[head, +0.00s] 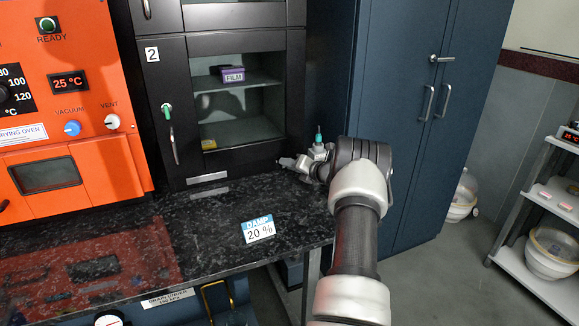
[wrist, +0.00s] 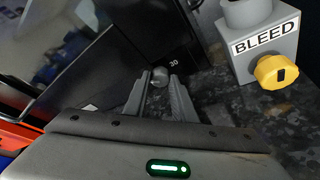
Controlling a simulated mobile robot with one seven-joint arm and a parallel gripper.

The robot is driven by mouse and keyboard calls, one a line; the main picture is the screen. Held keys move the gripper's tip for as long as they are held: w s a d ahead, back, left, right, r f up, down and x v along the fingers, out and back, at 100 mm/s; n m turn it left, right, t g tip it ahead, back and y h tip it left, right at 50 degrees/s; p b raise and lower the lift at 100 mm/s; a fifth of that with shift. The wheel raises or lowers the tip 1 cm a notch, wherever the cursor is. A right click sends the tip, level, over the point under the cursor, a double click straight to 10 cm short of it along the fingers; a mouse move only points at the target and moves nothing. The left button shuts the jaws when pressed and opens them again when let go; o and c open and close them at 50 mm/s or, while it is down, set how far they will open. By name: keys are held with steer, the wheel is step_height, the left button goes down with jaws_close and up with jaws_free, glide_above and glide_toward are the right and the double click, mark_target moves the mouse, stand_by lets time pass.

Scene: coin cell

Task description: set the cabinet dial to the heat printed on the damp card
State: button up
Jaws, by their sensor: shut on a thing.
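The damp card (head: 259,229) lies on the dark speckled counter in the head view; it reads "DAMP" and "20 %". The black cabinet (head: 185,110), marked 2, stands behind the counter. In the wrist view a small grey round knob (wrist: 160,75), which looks like the cabinet dial, sits low on a dark face with a "30" printed to its right. My gripper (wrist: 160,85) is shut on this knob, one finger on each side. My gripper also shows in the head view (head: 290,163), at the cabinet's lower right corner. The knob's pointer cannot be made out.
A grey block marked BLEED, with a yellow knob (wrist: 276,71), stands close to the right of my gripper. An orange drying oven (head: 60,110) is at left, its display reading 25 °C. A blue locker (head: 410,130) stands right of the cabinet. The counter around the card is clear.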

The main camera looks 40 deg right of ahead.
stand_by(0.4)
steer(key=o, duration=1.1)
steer(key=shift+c, duration=0.2)
steer(key=shift+r, duration=0.1)
steer(key=shift+r, duration=0.1)
